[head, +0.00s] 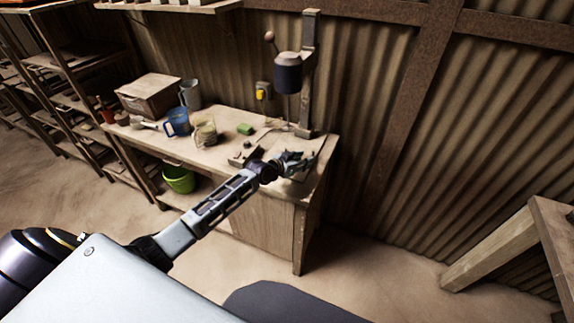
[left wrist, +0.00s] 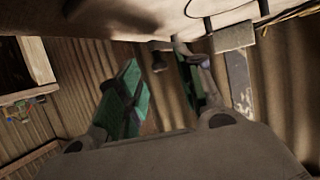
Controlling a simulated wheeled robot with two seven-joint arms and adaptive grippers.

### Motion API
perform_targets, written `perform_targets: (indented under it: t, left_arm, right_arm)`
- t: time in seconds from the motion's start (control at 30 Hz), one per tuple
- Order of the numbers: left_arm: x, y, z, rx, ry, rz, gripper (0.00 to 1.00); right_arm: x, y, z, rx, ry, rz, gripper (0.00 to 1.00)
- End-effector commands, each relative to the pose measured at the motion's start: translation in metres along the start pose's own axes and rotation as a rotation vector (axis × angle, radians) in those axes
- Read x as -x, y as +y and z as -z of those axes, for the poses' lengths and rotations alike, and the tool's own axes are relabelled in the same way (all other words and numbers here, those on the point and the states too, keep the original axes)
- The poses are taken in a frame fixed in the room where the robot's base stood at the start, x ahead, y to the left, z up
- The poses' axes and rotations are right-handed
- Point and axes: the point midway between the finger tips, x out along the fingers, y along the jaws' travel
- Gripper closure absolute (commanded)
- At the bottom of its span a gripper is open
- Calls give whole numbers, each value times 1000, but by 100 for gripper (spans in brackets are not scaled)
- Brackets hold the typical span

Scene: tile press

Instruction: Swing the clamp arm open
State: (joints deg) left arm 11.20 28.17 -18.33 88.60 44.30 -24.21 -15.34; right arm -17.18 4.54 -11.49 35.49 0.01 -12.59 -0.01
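My left gripper (head: 294,161) is at the right end of the wooden workbench (head: 225,130). In the left wrist view its two green-padded fingers (left wrist: 158,65) are spread apart. A small dark knob-like part (left wrist: 159,60) shows between or beyond the fingertips; I cannot tell whether it touches them. The clamp arm is not clearly recognisable, since my gripper and arm cover part of that bench end. A dark grey block (head: 246,156) sits on the bench left of my gripper. My right gripper is not in view.
A tall stand (head: 309,75) with a dark cylindrical head (head: 288,74) rises behind my gripper. A corrugated wall (head: 390,120) is close behind.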

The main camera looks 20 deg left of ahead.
Motion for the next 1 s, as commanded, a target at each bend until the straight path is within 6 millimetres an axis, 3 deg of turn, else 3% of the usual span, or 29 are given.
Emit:
perform_targets:
  t: [1.0]
  left_arm:
    - [89, 0, -2, -2, -4, -1, 63]
  right_arm:
    - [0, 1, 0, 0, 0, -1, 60]
